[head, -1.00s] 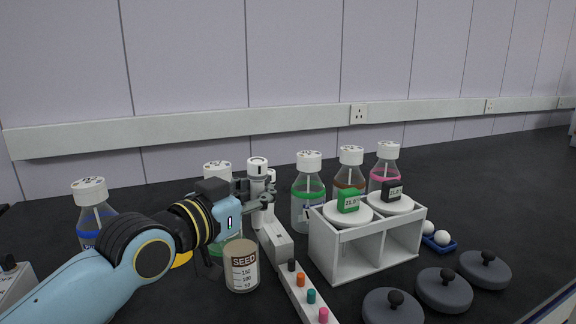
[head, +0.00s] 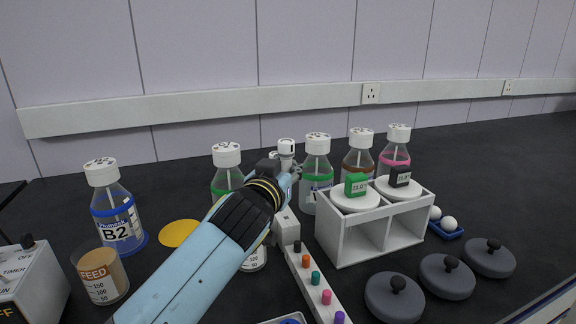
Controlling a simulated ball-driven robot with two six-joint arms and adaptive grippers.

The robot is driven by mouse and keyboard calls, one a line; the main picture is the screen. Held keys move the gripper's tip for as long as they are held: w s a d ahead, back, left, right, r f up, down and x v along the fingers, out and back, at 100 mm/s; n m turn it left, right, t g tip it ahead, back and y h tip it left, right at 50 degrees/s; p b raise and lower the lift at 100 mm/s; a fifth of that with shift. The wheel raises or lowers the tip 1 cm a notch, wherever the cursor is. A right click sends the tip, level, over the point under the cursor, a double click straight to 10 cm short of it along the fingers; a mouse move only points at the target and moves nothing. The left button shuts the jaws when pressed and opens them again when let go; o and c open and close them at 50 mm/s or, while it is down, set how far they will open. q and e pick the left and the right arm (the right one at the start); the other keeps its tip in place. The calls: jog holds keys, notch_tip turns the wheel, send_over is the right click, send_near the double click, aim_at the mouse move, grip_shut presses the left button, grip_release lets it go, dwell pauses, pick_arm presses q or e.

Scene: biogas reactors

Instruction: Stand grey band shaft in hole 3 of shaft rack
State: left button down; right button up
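My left gripper (head: 290,174) is at the far end of my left arm, beside a white upright post with a capped top (head: 286,147). My own arm hides most of its fingers, so I cannot tell if it is open or shut. I cannot make out the grey band shaft. A long white rack (head: 319,303) with coloured pegs runs toward me from the post; I cannot tell if it is the shaft rack, and no hole 3 can be read. My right gripper is not in view.
Capped bottles stand behind, including a green-band bottle (head: 318,172) close to the gripper. A white two-bay box (head: 350,241) stands right of the rack. Dark knobbed lids (head: 394,302) lie front right. A FEED cup (head: 100,275) and B2 bottle (head: 116,216) stand left.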

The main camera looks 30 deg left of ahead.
pick_arm(q)
jog(key=shift+f+b, duration=1.15)
jog(key=shift+f, duration=0.4)
jog(key=shift+r, duration=0.25)
dwell(0.6)
jog(key=shift+f+b, duration=0.3)
jog(key=shift+b, duration=0.15)
dwell(0.7)
jog(key=shift+f+b, duration=0.4)
jog(key=shift+b, duration=0.05)
dwell(0.9)
jog(key=shift+f+b, duration=0.55)
jog(key=shift+b, duration=0.1)
dwell(1.0)
